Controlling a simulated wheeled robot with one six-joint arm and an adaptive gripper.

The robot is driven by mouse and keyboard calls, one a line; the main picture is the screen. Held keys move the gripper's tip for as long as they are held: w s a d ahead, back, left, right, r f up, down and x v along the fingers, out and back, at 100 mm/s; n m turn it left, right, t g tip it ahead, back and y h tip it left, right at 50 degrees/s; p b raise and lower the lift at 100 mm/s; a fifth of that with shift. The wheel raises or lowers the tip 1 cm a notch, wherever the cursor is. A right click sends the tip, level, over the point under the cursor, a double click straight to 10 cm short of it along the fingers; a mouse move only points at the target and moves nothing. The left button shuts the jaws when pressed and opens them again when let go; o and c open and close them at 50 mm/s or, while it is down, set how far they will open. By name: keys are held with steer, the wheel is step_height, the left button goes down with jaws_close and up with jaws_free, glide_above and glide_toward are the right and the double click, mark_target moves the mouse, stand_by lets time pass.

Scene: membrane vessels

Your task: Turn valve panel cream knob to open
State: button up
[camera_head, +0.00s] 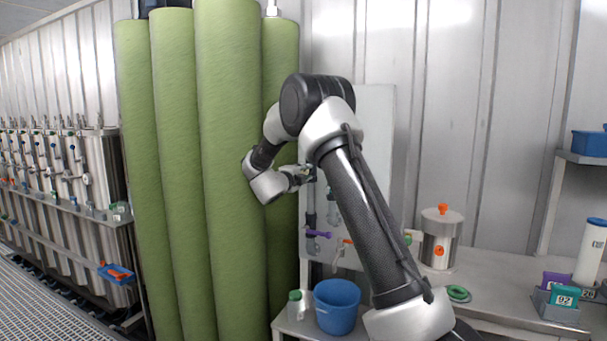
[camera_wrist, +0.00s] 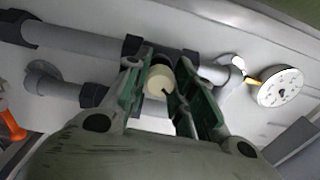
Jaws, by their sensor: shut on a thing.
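The valve panel (camera_head: 375,105) is a pale upright board behind my arm, with grey pipes and valves on it. In the wrist view the cream knob (camera_wrist: 160,79) sits between the green fingers of my gripper (camera_wrist: 172,88), which is shut on it. Dark pipe fittings lie just behind the knob. In the head view my gripper (camera_head: 304,174) reaches to the left part of the panel, and the knob is hidden there. Whether the knob is turned cannot be told.
A purple handle (camera_head: 318,234) sits lower on the panel. An orange handle (camera_wrist: 12,125) and a round gauge (camera_wrist: 281,87) flank the knob in the wrist view. Tall green cylinders (camera_head: 229,180) stand close left. A blue bucket (camera_head: 337,306) stands on the bench below.

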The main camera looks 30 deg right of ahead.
steer(key=n, duration=0.7)
steer(key=shift+a+f, duration=0.1)
steer(key=n, duration=0.7)
steer(key=shift+f+n, duration=0.1)
steer(key=shift+n, duration=0.3)
steer(key=n, duration=1)
steer(key=shift+s+f, duration=0.1)
steer(key=shift+f, duration=0.05)
steer(key=shift+n, duration=0.4)
steer(key=o, duration=1.1)
steer(key=shift+c, duration=0.2)
